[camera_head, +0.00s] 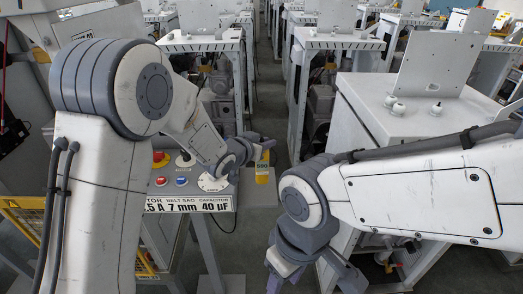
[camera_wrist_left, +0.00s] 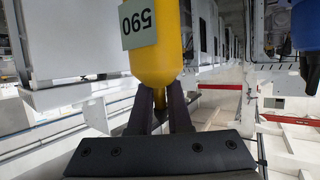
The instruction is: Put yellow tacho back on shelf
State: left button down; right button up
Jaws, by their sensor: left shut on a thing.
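The yellow tacho (camera_head: 262,172) is in the head view, just right of the button panel. In the left wrist view the yellow tacho (camera_wrist_left: 160,60) is large and carries a pale label with "590" upside down. My left gripper (camera_head: 258,148) is shut on the tacho's narrow end; its two dark fingers (camera_wrist_left: 159,108) flank that end in the wrist view. The tacho appears to be held up in the air. My right gripper (camera_head: 312,280) is low in the head view, its fingers spread apart, cut by the bottom edge. I cannot make out a shelf place for the tacho.
A button panel (camera_head: 190,203) with red and blue buttons stands left of the tacho. White machine frames (camera_head: 330,42) stand in rows behind. A white cabinet (camera_head: 400,125) stands at the right, behind my right arm. A dark floor aisle (camera_head: 265,85) runs between the rows.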

pick_arm(q)
jog(key=f, duration=0.1)
jog(key=w+a+f, duration=0.1)
jog(key=f, duration=0.1)
jog(key=f+p, duration=0.1)
jog(key=f, duration=0.1)
jog(key=shift+w+a+f, duration=0.1)
jog(key=shift+w+a, duration=0.05)
jog(key=shift+w, duration=0.15)
jog(key=shift+f, duration=0.1)
jog(key=shift+f, duration=0.15)
jog(key=c, duration=0.9)
grip_release()
jog(key=shift+o, duration=0.2)
